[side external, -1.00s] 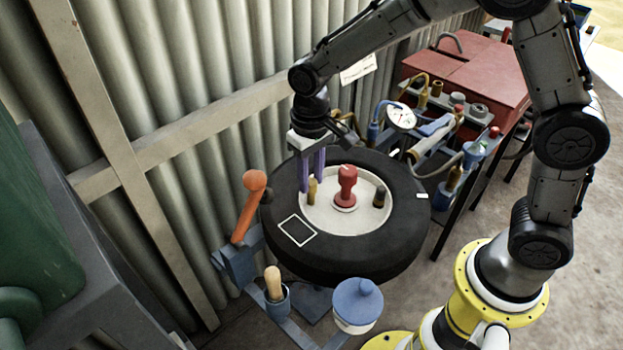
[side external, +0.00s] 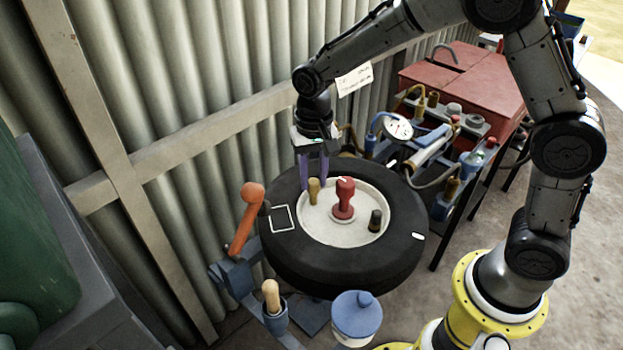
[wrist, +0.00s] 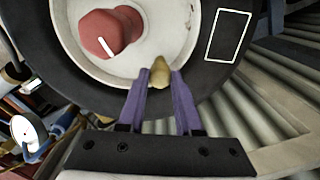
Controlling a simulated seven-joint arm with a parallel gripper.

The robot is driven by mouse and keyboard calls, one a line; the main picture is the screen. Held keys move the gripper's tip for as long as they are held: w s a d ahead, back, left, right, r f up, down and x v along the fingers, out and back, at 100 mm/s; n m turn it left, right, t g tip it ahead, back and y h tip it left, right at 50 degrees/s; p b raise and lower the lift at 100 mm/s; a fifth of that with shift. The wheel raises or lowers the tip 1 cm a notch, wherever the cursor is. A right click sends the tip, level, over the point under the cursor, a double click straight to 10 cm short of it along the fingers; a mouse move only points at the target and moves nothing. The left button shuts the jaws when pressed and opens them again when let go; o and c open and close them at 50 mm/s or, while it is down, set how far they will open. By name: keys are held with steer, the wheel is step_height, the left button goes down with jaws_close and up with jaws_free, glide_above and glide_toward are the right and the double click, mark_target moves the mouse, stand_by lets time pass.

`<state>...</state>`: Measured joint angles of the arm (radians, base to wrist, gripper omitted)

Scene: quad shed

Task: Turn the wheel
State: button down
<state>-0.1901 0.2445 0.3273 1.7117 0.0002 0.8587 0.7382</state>
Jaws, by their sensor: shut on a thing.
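The wheel is a black tire (side external: 395,262) lying flat, with a pale hub disc (side external: 328,232). A red knob (side external: 345,198) stands at the hub's middle. A short brass peg (side external: 314,191) stands near the hub's far-left rim and a dark peg (side external: 375,220) at its right. The tire bears a white square outline (side external: 283,218) at left and a white dash (side external: 418,236) at right. My gripper (side external: 315,185) reaches down at the brass peg. In the wrist view, its purple fingers (wrist: 160,82) are shut on the brass peg (wrist: 160,70), one on each side.
An orange-handled lever (side external: 249,208) stands close to the tire's left. A blue cup with a wooden handle (side external: 273,310) and a blue-lidded pot (side external: 356,317) stand in front. A gauge (side external: 398,128), hoses and a red chest (side external: 470,80) are behind right. A corrugated wall (side external: 190,80) is behind.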

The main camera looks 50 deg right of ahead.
steer(key=shift+w+d+m, duration=0.2)
steer(key=shift+d+m, duration=0.5)
steer(key=shift+m, duration=0.4)
steer(key=shift+d+m, duration=0.15)
steer(key=shift+m, duration=0.15)
steer(key=c, duration=0.6)
jaws_free()
steer(key=shift+s, duration=0.1)
steer(key=shift+r, duration=0.1)
step_height(320, 180, up, 14)
steer(key=shift+f, duration=0.15)
